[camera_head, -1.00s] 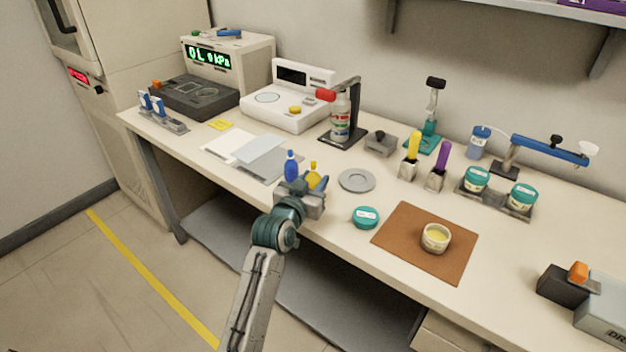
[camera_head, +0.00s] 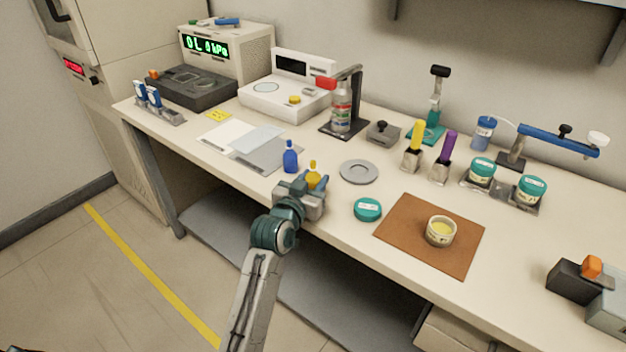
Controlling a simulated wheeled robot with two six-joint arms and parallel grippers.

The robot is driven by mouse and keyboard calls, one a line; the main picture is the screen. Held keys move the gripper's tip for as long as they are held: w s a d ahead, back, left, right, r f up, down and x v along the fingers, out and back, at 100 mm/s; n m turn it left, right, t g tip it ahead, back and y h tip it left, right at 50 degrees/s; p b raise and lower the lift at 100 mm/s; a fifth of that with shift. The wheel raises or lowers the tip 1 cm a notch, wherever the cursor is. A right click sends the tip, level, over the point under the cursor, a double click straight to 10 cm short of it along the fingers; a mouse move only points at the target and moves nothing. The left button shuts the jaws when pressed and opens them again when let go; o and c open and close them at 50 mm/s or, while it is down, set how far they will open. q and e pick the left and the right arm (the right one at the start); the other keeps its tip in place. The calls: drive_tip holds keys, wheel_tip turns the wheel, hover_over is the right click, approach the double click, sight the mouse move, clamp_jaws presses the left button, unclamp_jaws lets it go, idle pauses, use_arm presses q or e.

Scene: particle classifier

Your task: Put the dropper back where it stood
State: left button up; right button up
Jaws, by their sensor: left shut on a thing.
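The yellow dropper (camera_head: 313,174), with a rounded body and narrow top, is at the front edge area of the bench. My left gripper (camera_head: 314,184) is shut on it; the fingers and wrist hide its lower part, so I cannot tell whether it touches the bench. A blue dropper bottle (camera_head: 290,158) stands upright just to the left, apart from the gripper. My right gripper is not in view.
A grey round disc (camera_head: 358,172) lies to the right. A teal lid (camera_head: 367,209) and a brown mat (camera_head: 400,238) with a cream pot (camera_head: 440,231) are farther right. Grey and white sheets (camera_head: 270,155) lie behind the blue bottle. Two scoops stand in holders (camera_head: 411,160).

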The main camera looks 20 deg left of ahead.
use_arm(q)
drive_tip(key=o, duration=1)
drive_tip(key=s+a, duration=0.1)
drive_tip(key=s, duration=1.1)
drive_tip(key=s+a+f+g+y, duration=0.15)
drive_tip(key=s+f+g, duration=0.3)
drive_tip(key=f, duration=0.45)
drive_tip(key=s+a+f+g, duration=0.25)
drive_tip(key=s+f, duration=0.35)
drive_tip(key=f, duration=0.4)
drive_tip(key=s+a+f+g+y, duration=0.1)
drive_tip(key=s+a+f+g, duration=0.1)
drive_tip(key=s+f, duration=0.3)
drive_tip(key=s+a+f+g, duration=0.1)
drive_tip(key=s+f+g, duration=0.4)
drive_tip(key=s, duration=0.5)
drive_tip(key=shift+s+a+f+n+y, duration=0.25)
drive_tip(key=shift+s+a+n+y, duration=0.05)
drive_tip(key=shift+a+y, duration=0.05)
